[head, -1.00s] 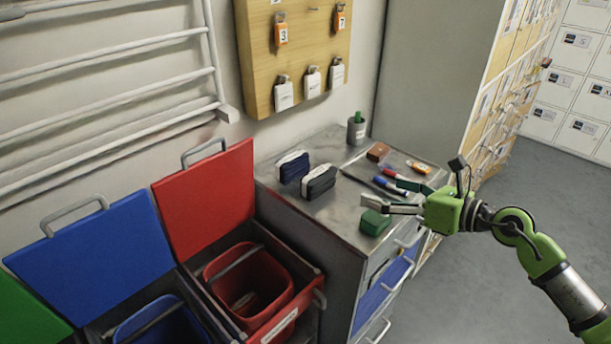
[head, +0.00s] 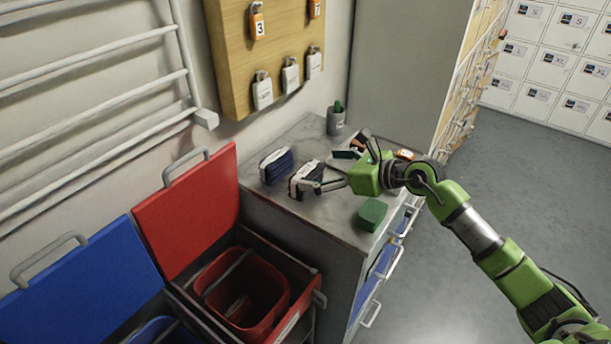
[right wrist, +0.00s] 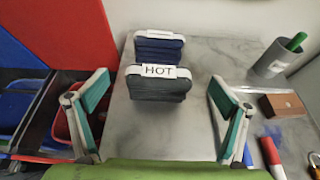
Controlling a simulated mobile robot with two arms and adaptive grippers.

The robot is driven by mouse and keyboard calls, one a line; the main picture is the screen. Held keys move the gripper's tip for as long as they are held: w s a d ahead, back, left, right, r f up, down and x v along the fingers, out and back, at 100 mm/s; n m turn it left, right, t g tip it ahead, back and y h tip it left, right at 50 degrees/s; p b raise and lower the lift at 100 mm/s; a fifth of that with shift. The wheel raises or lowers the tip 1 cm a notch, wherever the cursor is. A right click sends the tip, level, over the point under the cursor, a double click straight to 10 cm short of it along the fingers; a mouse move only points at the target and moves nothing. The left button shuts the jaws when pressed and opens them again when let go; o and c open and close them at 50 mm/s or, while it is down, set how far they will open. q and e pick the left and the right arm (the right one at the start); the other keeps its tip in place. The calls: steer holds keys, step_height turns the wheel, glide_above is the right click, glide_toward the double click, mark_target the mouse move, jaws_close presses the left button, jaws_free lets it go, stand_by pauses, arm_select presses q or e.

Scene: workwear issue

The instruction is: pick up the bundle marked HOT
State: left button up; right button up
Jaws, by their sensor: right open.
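The bundle marked HOT (head: 304,181) is a dark folded stack with a white band, standing on the grey cabinet top. Its label reads HOT in the right wrist view (right wrist: 158,90). A blue bundle with a white band (head: 276,166) stands just behind it; its label is hidden, and it also shows in the right wrist view (right wrist: 158,48). My right gripper (head: 331,171) is open and empty, close beside the HOT bundle. In the right wrist view its fingers (right wrist: 158,84) lie to either side of the bundle, with gaps on both sides. My left gripper is not in view.
A green block (head: 371,215) sits near the cabinet top's front edge (head: 341,238). A grey pen cup (head: 335,121), a brown block (right wrist: 282,105), a red marker (right wrist: 271,152) and a padlock stand to the right. Red and blue lidded bins (head: 240,290) adjoin on the left.

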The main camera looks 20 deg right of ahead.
mark_target(309, 171)
steer(key=shift+w+a+f+p, duration=0.25)
steer(key=shift+w+a+p, duration=0.05)
steer(key=shift+w+a, duration=0.05)
steer(key=x, duration=0.2)
steer(key=p+x, duration=0.1)
steer(key=x, duration=0.1)
steer(key=shift+f, duration=0.5)
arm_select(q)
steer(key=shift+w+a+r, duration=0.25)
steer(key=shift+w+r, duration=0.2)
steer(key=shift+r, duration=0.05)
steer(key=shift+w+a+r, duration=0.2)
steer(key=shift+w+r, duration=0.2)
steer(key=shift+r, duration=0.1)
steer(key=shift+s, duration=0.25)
arm_select(e)
steer(key=c, duration=1.3)
